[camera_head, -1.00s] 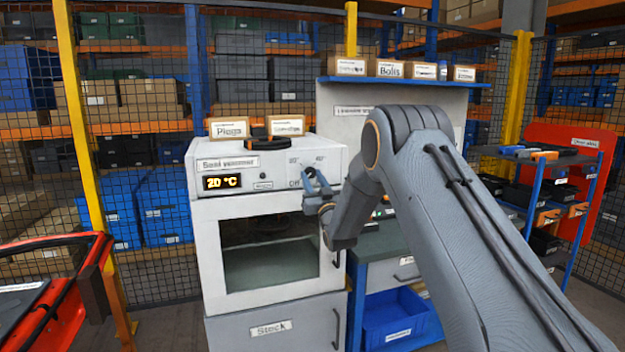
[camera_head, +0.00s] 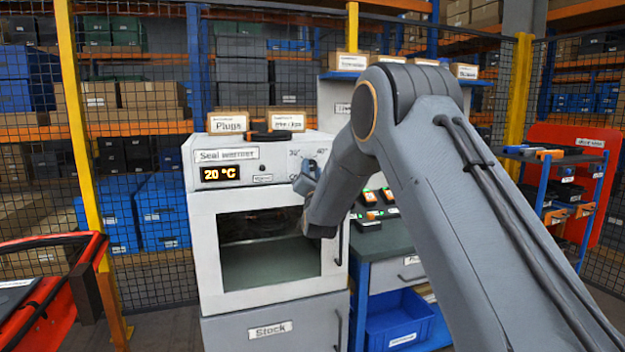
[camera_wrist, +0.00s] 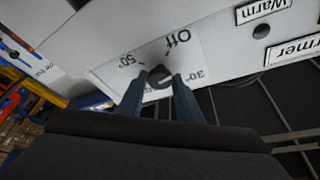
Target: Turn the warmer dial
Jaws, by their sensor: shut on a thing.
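The seal warmer (camera_head: 200,225) is a white cabinet with a glass-fronted chamber, and its display (camera_head: 220,174) reads 20 °C. In the wrist view its dial (camera_wrist: 160,74) is a round dark knob with a pale pointer line, on a plate marked Off, 30° and 50°. My gripper (camera_wrist: 160,86) is shut on the dial, one finger on each side of it. In the head view my gripper (camera_head: 307,178) is at the panel's right end, and the arm and gripper hide the dial there.
Boxes labelled Plugs (camera_head: 228,122) and another (camera_head: 286,121) stand on the warmer. A drawer marked Stock (camera_head: 270,330) is below. A bench with a blue bin (camera_head: 398,322) stands at the right. A red cart (camera_head: 60,285) is at the left edge.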

